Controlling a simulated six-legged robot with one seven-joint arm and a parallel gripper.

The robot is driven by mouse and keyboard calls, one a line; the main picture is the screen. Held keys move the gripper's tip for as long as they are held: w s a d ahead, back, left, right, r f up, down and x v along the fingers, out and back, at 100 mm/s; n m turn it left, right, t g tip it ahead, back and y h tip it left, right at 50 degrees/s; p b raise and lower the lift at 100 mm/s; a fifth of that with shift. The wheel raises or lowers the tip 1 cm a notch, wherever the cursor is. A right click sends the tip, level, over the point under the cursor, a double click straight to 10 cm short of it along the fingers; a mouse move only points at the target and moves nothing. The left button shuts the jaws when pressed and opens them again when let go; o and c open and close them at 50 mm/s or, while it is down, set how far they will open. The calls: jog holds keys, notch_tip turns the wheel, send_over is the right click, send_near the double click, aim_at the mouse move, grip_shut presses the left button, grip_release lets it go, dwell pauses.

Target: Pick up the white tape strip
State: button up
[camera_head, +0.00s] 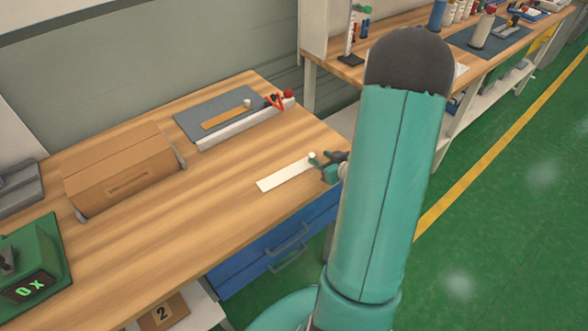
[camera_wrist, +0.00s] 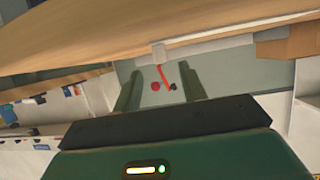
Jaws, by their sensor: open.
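The white tape strip (camera_head: 285,176) lies flat on the wooden bench, near its front right edge. My gripper (camera_head: 317,161) is at the strip's right end, low over the bench edge. In the wrist view the two fingers stand apart, so my gripper (camera_wrist: 159,80) is open. Nothing is clearly held between the fingers. I cannot tell whether the fingers touch the strip. A pale band crosses the upper wrist view, but I cannot tell whether it is the strip.
A grey mat (camera_head: 216,111) with a white bar (camera_head: 240,127) and red-handled tool (camera_head: 274,101) lies behind. A cardboard box (camera_head: 120,172) and green device (camera_head: 30,268) stand left. Blue drawers (camera_head: 275,240) are below. The bench middle is clear.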

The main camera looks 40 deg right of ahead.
aim_at(314, 156)
jog(key=shift+x, duration=2.65)
jog(key=shift+f, duration=0.1)
grip_shut()
